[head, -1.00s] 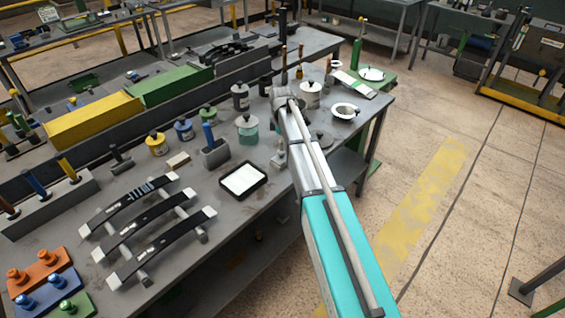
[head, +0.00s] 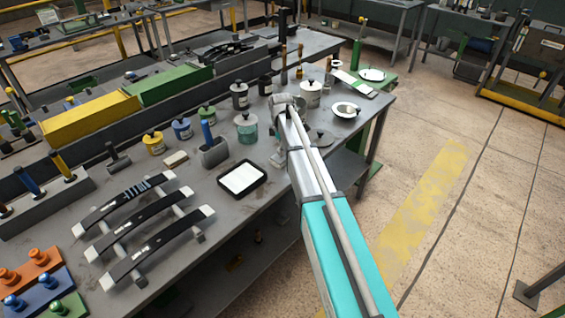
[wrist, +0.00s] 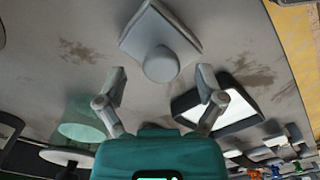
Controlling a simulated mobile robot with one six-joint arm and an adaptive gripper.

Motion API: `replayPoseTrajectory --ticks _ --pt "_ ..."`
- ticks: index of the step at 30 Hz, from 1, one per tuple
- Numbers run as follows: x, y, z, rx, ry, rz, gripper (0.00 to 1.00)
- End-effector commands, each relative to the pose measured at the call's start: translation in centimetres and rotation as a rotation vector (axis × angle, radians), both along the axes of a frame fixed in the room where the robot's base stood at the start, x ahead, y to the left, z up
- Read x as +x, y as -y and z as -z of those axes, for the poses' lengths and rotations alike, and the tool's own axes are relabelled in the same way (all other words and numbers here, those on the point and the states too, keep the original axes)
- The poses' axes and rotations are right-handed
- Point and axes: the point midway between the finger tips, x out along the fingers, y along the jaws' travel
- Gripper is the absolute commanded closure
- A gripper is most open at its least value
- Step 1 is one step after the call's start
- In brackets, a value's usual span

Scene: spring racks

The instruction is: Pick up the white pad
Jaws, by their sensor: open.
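The white pad (head: 242,179) lies in a shallow black-rimmed tray (head: 224,182) on the grey workbench, left of my arm in the head view. In the wrist view the pad (wrist: 240,110) shows at the right, partly covered by my right finger. My gripper (wrist: 160,88) is open with nothing between its fingers. It is above the bench, to the side of the tray. A grey block with a round knob (wrist: 162,62) lies ahead of the fingertips, apart from them.
A curved-strip rack (head: 140,225) stands left of the tray. A grey holder with a blue handle (head: 213,152), a teal-filled jar (head: 246,130) and several lidded jars stand behind it. A white dish (head: 346,109) sits right of my arm. Bare bench lies in front of the tray.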

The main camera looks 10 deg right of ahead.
Motion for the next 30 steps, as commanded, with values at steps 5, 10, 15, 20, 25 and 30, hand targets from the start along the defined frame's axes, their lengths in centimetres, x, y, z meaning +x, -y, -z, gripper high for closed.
replayPoseTrajectory --ticks 5,10,15,20,25,30 --pt "0.00 -0.01 1.36 0.000 0.000 0.000 0.13" --pt "0.01 -0.01 1.57 0.000 0.000 0.000 0.13" --pt "0.01 -0.01 1.51 0.000 0.000 0.000 0.13" --pt "0.00 -0.01 1.51 0.000 0.000 0.000 0.13" --pt "0.01 -0.01 1.51 0.000 0.000 0.000 0.13" --pt "0.00 0.00 1.51 0.000 0.000 0.000 0.35"
